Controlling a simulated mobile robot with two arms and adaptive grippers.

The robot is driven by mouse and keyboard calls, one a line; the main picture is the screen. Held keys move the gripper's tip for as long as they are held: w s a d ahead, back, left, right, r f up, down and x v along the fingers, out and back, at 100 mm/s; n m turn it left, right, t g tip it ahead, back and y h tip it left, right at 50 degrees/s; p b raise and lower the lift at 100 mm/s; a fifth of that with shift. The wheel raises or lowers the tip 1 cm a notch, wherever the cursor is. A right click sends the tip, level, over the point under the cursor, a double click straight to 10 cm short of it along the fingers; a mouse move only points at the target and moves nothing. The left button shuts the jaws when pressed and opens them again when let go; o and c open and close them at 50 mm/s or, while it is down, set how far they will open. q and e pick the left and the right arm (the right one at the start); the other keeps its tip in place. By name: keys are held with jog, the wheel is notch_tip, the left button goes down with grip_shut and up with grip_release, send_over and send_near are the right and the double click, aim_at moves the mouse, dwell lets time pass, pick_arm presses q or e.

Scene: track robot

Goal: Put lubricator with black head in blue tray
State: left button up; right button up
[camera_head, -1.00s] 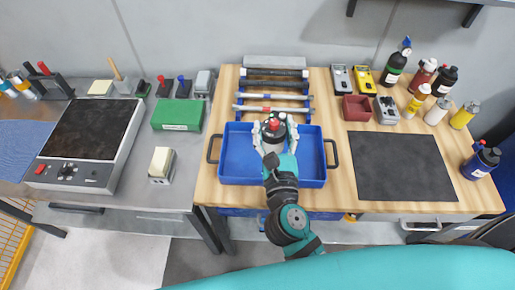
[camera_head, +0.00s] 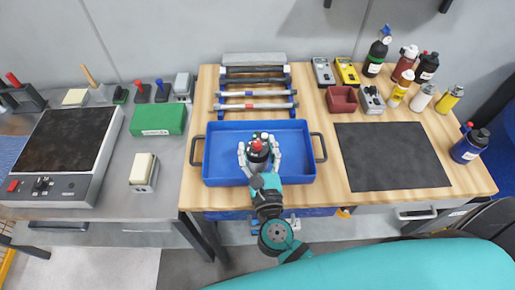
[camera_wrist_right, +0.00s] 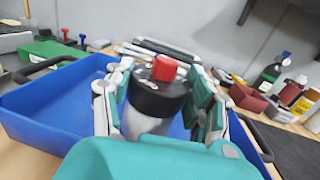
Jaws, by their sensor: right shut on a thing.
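The lubricator with the black head (camera_head: 256,149) has a red cap on top and a pale grey body. It also shows in the right wrist view (camera_wrist_right: 155,98), upright between the fingers. My right gripper (camera_head: 259,152) is shut on it, with fingers on both sides. The blue tray (camera_head: 222,152) lies on the wooden table, and the gripper and lubricator are over its middle. The tray also shows in the wrist view (camera_wrist_right: 50,115). The lubricator's base is hidden, so I cannot tell whether it touches the tray floor. My left gripper is not in view.
A rack with several tools (camera_head: 255,87) stands behind the tray. A dark mat (camera_head: 390,157) lies to its right. Several bottles, including one with a blue top (camera_head: 377,55), stand at the back right. A green box (camera_head: 158,119) is on the left bench.

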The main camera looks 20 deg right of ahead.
jog(key=o, duration=1.4)
jog(key=shift+f, duration=0.1)
jog(key=shift+o, duration=0.2)
jog(key=shift+r, duration=0.25)
jog(key=s+a+b, duration=0.1)
jog(key=s+b, duration=0.2)
jog(key=s, duration=0.9)
jog(key=shift+a+f, duration=0.25)
jog(key=shift+a, duration=0.15)
